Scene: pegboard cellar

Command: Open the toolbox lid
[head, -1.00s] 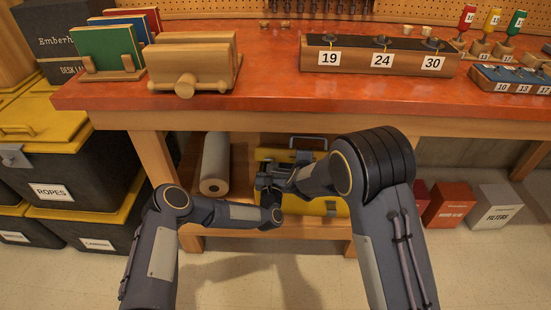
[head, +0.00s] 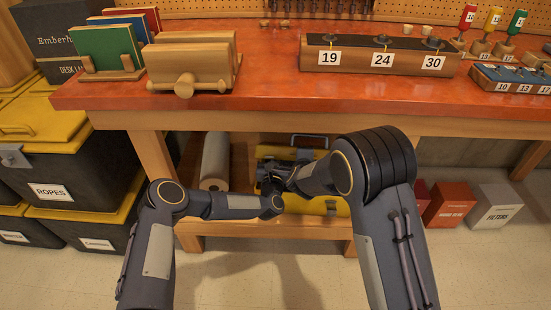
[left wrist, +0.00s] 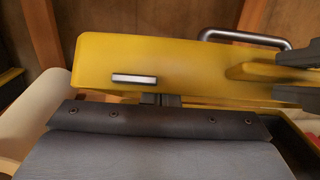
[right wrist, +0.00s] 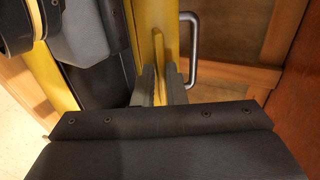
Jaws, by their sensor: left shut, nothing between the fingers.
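The yellow toolbox (head: 327,207) sits on the shelf under the bench, partly hidden by my arms. Its lid (left wrist: 190,65) fills the upper left wrist view, with a grey handle (left wrist: 245,38) behind it. A dark gap between lid and box shows at the right of that view, so the lid looks partly raised. My left gripper (left wrist: 160,99) is shut and empty, close against the lid's lower edge; contact is unclear. My right gripper (right wrist: 161,85) has its fingers closed on either side of a yellow tab (right wrist: 158,50) that projects from the lid.
My two arms nearly meet before the toolbox.

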